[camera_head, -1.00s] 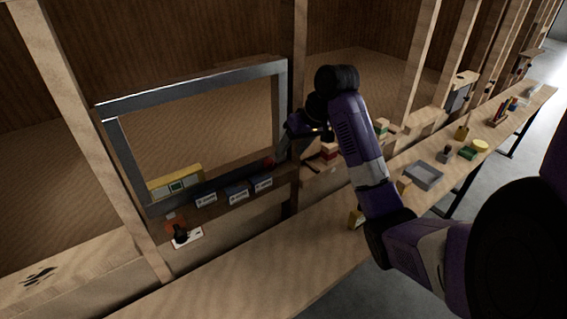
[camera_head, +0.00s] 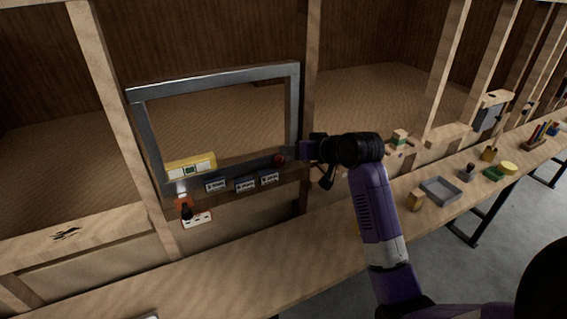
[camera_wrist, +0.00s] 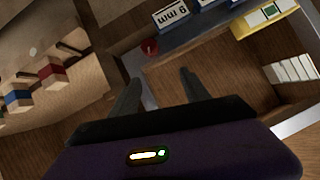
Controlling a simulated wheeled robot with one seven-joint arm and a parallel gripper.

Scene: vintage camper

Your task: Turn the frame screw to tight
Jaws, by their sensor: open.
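A grey metal window frame (camera_head: 215,75) stands between wooden posts. A small round red knob (camera_head: 279,160), which looks like the frame screw, sits at the frame's lower right corner. It also shows in the wrist view (camera_wrist: 150,46), beyond my fingertips. My gripper (camera_head: 305,150) is at the frame's right side, just right of the red knob. In the wrist view my gripper (camera_wrist: 160,79) has its two fingers apart with nothing between them. The fingers are short of the knob and do not visibly touch it. I cannot tell how far the screw is turned.
A yellow level (camera_head: 191,166) and several labelled boxes (camera_head: 245,184) line the frame's bottom. A red and black item (camera_head: 186,211) is at lower left. The bench holds a grey tray (camera_head: 440,190) and small blocks on the right. Its front left part is mostly clear.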

